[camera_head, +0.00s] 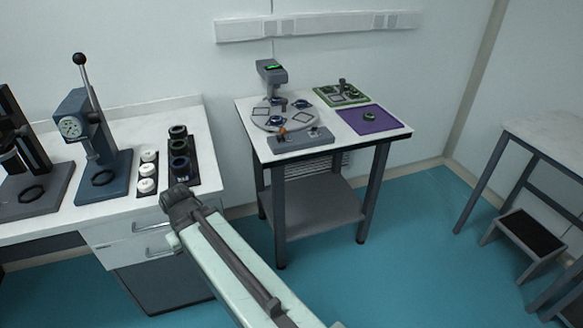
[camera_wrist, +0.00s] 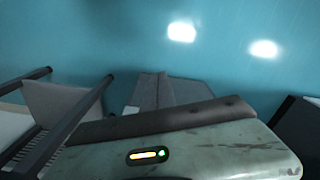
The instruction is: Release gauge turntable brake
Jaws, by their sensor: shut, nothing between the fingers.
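The gauge turntable (camera_head: 262,118) is a round grey plate carrying several small parts, on the small side table's white top. In front of it sits a grey block (camera_head: 293,141) with an orange knob (camera_head: 282,131) at its left, which looks like the brake control; its setting is too small to tell. A grey post with a green-lit display (camera_head: 271,69) stands behind the plate. My gripper (camera_wrist: 162,92) shows in the wrist view, shut and empty, over blue floor. In the head view my arm ends left of and in front of the side table, apart from the turntable.
A green tray (camera_head: 325,100) and purple mat (camera_head: 362,127) lie right of the turntable. The left bench (camera_head: 120,216) holds a lever press (camera_head: 76,128), white pieces and dark rings. A step stool (camera_head: 523,236) stands at right. Floor between is clear.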

